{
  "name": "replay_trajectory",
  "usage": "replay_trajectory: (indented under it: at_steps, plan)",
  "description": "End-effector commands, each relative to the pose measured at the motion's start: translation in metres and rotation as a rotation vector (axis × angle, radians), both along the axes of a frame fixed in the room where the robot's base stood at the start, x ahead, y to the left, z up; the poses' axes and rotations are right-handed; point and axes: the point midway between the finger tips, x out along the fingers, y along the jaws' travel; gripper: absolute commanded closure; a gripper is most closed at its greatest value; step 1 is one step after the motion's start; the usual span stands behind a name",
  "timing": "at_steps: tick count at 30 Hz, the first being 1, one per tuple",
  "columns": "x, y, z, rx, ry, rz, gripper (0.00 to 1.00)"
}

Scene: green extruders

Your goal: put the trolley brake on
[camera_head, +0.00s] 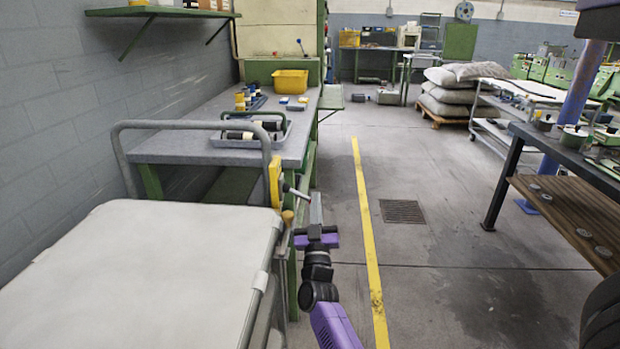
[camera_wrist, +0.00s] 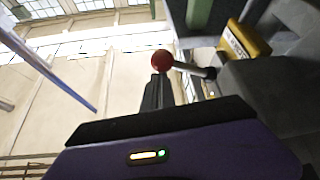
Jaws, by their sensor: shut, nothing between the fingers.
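The trolley (camera_head: 165,260) stands at the lower left, with a pale flat top and a grey tube handle (camera_head: 190,124). A yellow brake housing (camera_head: 275,182) is on its right far corner, and it also shows in the wrist view (camera_wrist: 243,45). A grey brake lever (camera_head: 293,190) sticks out from it to the right, slightly downward, towards my gripper (camera_head: 315,198). In the wrist view the lever (camera_wrist: 195,70) ends in a red ball knob (camera_wrist: 162,60) at the tips of my shut, empty fingers. I cannot tell whether they touch the knob. The fingers partly hide the knob in the head view.
The floor right of the yellow line (camera_head: 365,225) is clear around a drain grate (camera_head: 402,212). A dark bench (camera_head: 570,205) stands at the right.

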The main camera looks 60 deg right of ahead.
Motion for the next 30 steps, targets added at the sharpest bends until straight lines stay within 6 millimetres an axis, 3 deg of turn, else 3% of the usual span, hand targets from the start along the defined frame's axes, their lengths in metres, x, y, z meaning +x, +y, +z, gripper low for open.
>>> replay_trajectory:
  at_steps: [23,30]
  plan:
    - [0.002,0.001,-0.011,0.007,0.008,0.003,1.0]
    - [-0.007,0.02,-0.023,0.008,0.013,0.006,1.0]
